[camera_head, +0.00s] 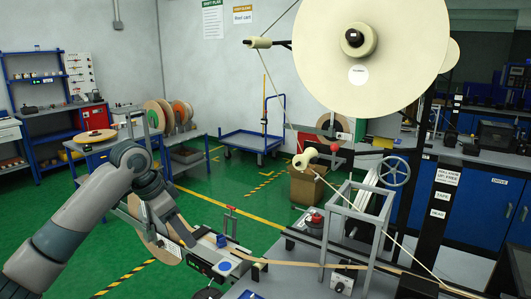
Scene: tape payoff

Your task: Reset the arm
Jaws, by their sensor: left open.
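My left arm reaches in from the left, and my left gripper (184,236) hangs over the narrow tape guide machine at the lower middle. The gripper is open; its fingertips are small and partly lost against the machine behind it, and I see nothing held in it. A large cream tape reel (372,50) stands upright on the payoff stand at the upper right. A pale tape (300,265) runs along the bench past the guide machine towards the black post at the lower right. My right arm is not in view.
A metal frame (372,222) and a handwheel (394,171) rise from the bench at the right. A blue cart (248,140) and a cardboard box (306,186) stand behind. Blue shelving (38,85) is at the far left. Green floor is open in the middle.

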